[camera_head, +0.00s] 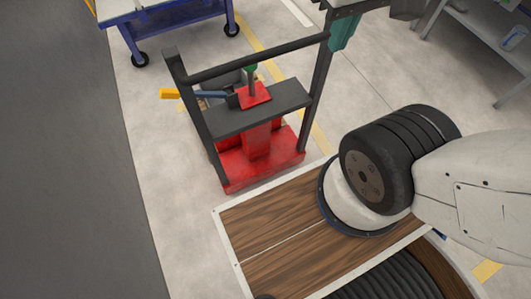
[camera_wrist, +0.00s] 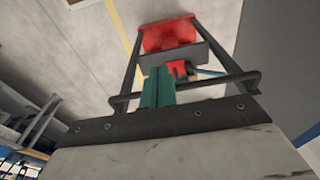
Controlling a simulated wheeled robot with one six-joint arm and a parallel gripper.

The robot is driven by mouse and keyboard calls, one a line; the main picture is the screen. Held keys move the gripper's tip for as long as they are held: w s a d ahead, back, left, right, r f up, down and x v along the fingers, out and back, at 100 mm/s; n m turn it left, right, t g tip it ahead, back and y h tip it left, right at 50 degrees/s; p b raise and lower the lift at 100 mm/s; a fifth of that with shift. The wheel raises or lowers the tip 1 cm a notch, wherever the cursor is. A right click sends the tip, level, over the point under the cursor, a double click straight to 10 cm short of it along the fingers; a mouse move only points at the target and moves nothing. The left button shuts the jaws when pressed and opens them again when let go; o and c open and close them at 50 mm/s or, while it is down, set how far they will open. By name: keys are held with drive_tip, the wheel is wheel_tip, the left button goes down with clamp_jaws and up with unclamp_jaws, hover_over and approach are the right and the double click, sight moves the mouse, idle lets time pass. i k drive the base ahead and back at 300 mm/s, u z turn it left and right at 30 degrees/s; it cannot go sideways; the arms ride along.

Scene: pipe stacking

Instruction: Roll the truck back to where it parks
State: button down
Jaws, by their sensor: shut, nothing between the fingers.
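The truck (camera_head: 257,150) is a red wheeled base with a black upright frame, a grey cross plate and a black handle bar (camera_head: 258,60) across its top. It stands upright on the floor in front of my base. In the wrist view the truck (camera_wrist: 172,36) is at the upper middle, with its handle bar (camera_wrist: 190,95) low in the picture. My gripper (camera_head: 342,32) has teal fingers and is by the right end of the bar. The fingers (camera_wrist: 157,88) are together and empty, overlapping the bar in the wrist view. I cannot tell whether they touch it.
A blue cart (camera_head: 178,14) with dark wheels stands at the upper left. Grey shelving (camera_head: 480,45) is at the upper right. Yellow floor lines (camera_head: 246,38) run behind and beside the truck. A dark grey strip (camera_head: 60,150) borders the left. Floor left of the truck is clear.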

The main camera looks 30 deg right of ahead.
sight(263, 154)
drive_tip(key=u, duration=1.8)
drive_tip(key=k, duration=1.05)
drive_tip(key=z, duration=1.2)
